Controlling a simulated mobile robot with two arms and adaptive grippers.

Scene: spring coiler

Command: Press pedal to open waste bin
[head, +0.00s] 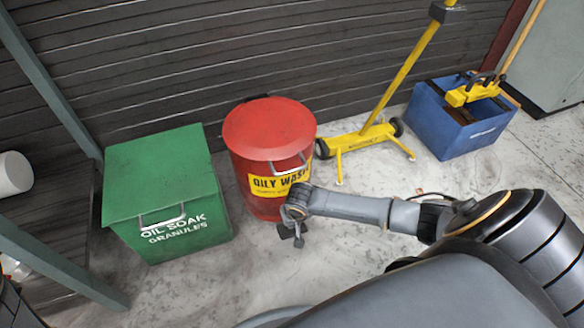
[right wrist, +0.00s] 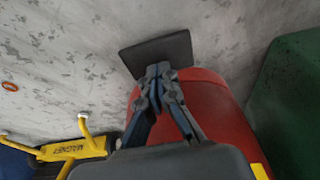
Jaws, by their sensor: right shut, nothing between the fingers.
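The red oily waste bin (head: 268,130) stands on the floor against the slatted wall, its round lid shut. A yellow label and a metal handle are on its front. Its dark flat pedal (right wrist: 155,52) juts out from the base in the right wrist view. My right gripper (head: 298,241) is low at the bin's front, shut and empty. In the right wrist view its closed fingertips (right wrist: 159,70) overlap the pedal's near edge; I cannot tell whether they touch it. The pedal is mostly hidden by the gripper in the head view. My left gripper is out of view.
A green oil soak granules box (head: 155,165) stands left of the bin. A yellow wheeled magnet tool (head: 360,141) and a blue bin (head: 455,135) stand to the right. The concrete floor (head: 225,285) in front is clear.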

